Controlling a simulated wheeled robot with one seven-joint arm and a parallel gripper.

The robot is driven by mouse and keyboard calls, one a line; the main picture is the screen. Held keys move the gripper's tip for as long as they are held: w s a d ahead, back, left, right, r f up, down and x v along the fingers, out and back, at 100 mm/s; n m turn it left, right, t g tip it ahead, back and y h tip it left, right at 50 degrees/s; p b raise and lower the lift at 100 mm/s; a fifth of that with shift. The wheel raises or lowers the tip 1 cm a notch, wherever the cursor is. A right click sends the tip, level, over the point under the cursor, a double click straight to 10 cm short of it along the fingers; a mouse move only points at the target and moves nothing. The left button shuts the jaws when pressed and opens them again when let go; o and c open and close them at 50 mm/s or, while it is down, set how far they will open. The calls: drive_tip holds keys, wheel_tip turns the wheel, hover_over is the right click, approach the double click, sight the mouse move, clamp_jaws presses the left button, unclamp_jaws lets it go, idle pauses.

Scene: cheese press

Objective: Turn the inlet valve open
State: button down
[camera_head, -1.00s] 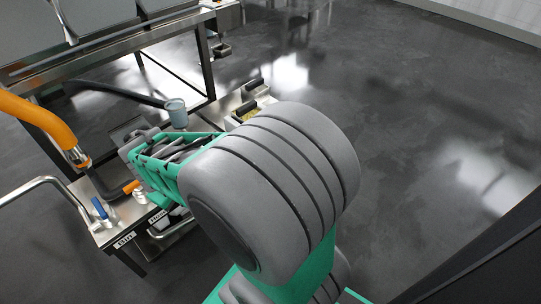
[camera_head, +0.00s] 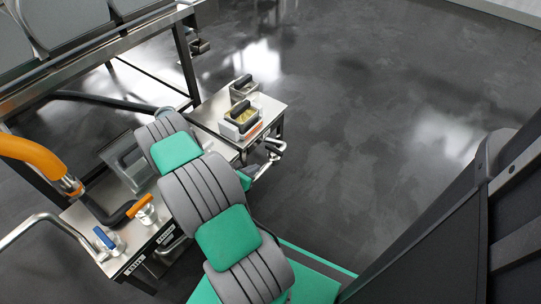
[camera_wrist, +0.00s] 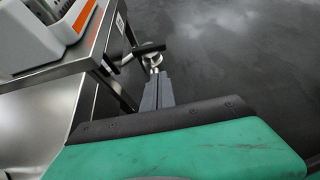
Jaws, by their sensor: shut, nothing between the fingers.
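Two small valves stand at the near left end of the steel bench in the head view, one with a blue handle (camera_head: 104,239) and one with an orange handle (camera_head: 141,206). Labels on the bench front are too small to read, so I cannot tell which is the inlet valve. My gripper (camera_wrist: 158,78) is shut and empty in the wrist view. It points past the bench edge, towards a metal fitting with a dark bar (camera_wrist: 148,50). It is well away from the two valves. My arm hides part of the bench in the head view.
A white box with an orange stripe (camera_wrist: 60,30) stands on the bench beside my gripper; it also shows in the head view (camera_head: 241,122). A thick orange hose (camera_head: 35,152) comes in at left. Dark open floor (camera_head: 370,130) lies to the right.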

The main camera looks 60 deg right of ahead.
drive_tip(key=b, duration=0.5)
approach(277, 154)
wheel_tip(277, 154, down, 4)
drive_tip(key=d, duration=0.4)
drive_tip(key=s+d+b, duration=0.1)
drive_tip(key=shift+d+r, duration=0.15)
drive_tip(key=shift+r, duration=0.2)
drive_tip(key=shift+r, duration=0.1)
